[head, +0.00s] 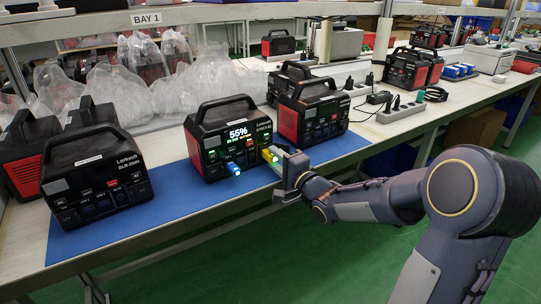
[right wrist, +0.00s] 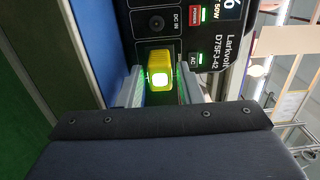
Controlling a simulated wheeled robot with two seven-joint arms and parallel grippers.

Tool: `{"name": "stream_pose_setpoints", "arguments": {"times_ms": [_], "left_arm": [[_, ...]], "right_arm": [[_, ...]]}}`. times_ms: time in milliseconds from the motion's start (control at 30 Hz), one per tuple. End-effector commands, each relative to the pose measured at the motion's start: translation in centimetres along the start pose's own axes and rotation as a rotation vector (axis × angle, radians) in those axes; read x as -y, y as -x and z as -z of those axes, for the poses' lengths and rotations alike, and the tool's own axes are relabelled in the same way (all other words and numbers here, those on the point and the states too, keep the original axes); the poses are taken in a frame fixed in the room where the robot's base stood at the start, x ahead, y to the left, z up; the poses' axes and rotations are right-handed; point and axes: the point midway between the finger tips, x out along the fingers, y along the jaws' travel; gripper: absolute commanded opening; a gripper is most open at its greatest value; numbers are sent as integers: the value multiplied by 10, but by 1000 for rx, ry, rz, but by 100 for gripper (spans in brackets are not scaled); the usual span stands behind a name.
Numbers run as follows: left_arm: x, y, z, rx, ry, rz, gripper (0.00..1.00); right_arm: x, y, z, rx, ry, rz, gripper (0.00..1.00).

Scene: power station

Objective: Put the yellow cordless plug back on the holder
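The yellow plug (head: 269,155) sits at the front face of the middle power station (head: 229,137), whose screen reads 55%. In the right wrist view the yellow plug (right wrist: 158,68) has a lit end and lies below the DC IN port. My right gripper (head: 284,172) is at that face. Its two fingers (right wrist: 159,82) stand either side of the plug, with a narrow gap visible on each side. A blue plug (head: 233,170) with a lit end is in the same station, left of the yellow one. I cannot make out a holder. My left gripper is out of view.
The blue mat (head: 150,214) is bare in front of the stations. Another power station (head: 313,112) stands close right of the middle one, and one (head: 96,174) stands at left. A power strip (head: 405,108) lies on the bench farther right.

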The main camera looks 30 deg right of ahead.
Motion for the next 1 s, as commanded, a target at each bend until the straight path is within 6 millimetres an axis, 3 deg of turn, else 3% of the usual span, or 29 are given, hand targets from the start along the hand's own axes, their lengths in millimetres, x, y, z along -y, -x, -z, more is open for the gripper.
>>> {"name": "stream_pose_setpoints", "arguments": {"times_ms": [67,333,1000], "left_arm": [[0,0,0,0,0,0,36],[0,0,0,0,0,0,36],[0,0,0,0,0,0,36]], "right_arm": [[0,0,0,0,0,0,33],[0,0,0,0,0,0,0],[0,4,0,0,0,0,0]]}}
